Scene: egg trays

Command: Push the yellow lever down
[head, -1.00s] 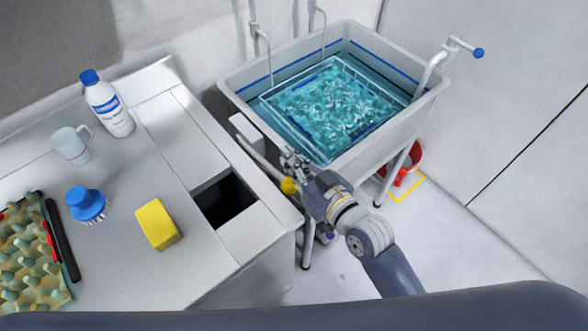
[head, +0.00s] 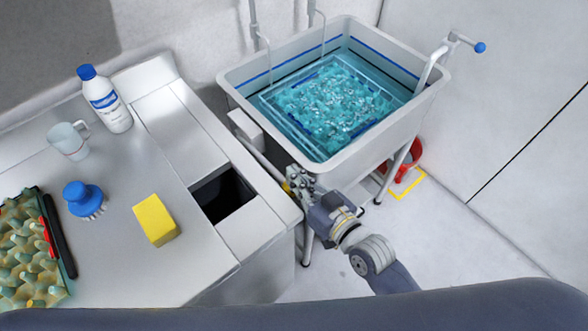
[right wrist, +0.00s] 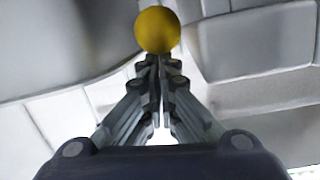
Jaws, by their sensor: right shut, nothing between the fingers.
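The lever is a pale rod (head: 262,157) slanting down to the right from a white box on the side of the counter, with a yellow ball knob (head: 286,187) at its end. In the head view my right gripper (head: 292,176) is at the knob and hides most of it. In the right wrist view the yellow knob (right wrist: 157,30) shows just beyond the closed fingertips (right wrist: 152,60). I cannot tell whether they touch it. The right gripper is shut and empty. My left gripper is not in view.
A large sink (head: 232,82) with blue water and a submerged basket stands behind the lever. The counter (head: 130,268) at left holds a yellow sponge (head: 155,220), brush (head: 84,199), mug (head: 70,141), bottle (head: 105,98) and egg tray (head: 35,285).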

